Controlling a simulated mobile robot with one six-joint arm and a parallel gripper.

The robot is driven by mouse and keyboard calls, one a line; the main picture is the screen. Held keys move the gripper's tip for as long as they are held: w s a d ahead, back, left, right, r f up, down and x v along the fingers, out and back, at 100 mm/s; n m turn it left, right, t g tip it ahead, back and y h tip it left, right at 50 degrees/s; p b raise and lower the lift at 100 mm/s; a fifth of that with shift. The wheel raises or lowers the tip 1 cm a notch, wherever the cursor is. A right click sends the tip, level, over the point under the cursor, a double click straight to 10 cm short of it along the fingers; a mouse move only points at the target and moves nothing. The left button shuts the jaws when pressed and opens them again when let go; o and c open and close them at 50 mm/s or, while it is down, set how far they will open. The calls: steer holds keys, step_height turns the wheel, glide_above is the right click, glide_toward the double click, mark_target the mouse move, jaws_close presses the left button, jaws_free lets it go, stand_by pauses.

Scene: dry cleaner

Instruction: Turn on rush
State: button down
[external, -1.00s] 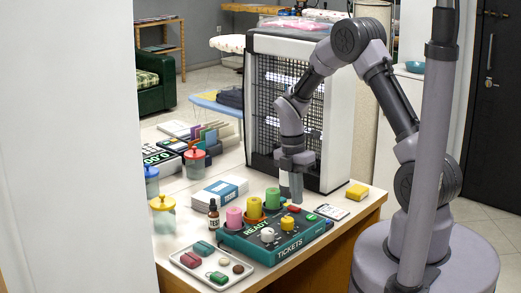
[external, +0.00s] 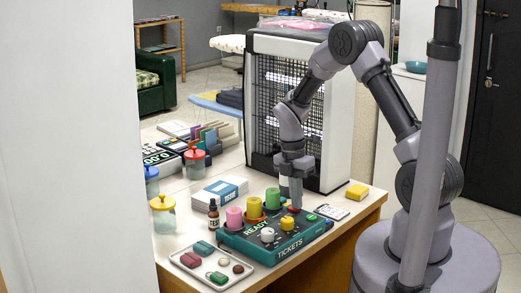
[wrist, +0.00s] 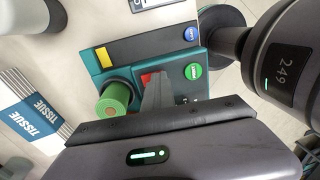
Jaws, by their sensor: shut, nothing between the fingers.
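A teal control panel (external: 247,243) marked READY and TICKETS lies on the counter; it also shows in the wrist view (wrist: 92,66). It carries a red control (wrist: 149,78), a round green button (wrist: 193,71), a white knob (external: 267,235) and a yellow knob (external: 287,222). No label reading "rush" is legible. My gripper (external: 294,207) is shut and empty, pointing down at the red control. In the wrist view its fingers (wrist: 154,98) partly cover that control. I cannot tell whether they touch it.
Pink (external: 234,218), yellow (external: 253,207) and green (external: 272,198) cylinders stand along the panel's back. A tray (external: 240,284) of small items lies in front. A dropper bottle (external: 213,216) and tissue box (external: 219,191) are to the left. A large grille unit (external: 338,135) stands behind.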

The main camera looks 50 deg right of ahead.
steer(key=shift+w+r+p, duration=0.1)
steer(key=shift+w+p, duration=0.2)
steer(key=shift+w, duration=0.35)
steer(key=shift+s, duration=0.1)
step_height(320, 180, up, 14)
steer(key=w+p, duration=0.1)
steer(key=p, duration=0.7)
steer(key=shift+w, duration=0.4)
steer(key=shift+s+a+b, duration=0.1)
steer(key=shift+s+b, duration=0.55)
steer(key=shift+b, duration=0.35)
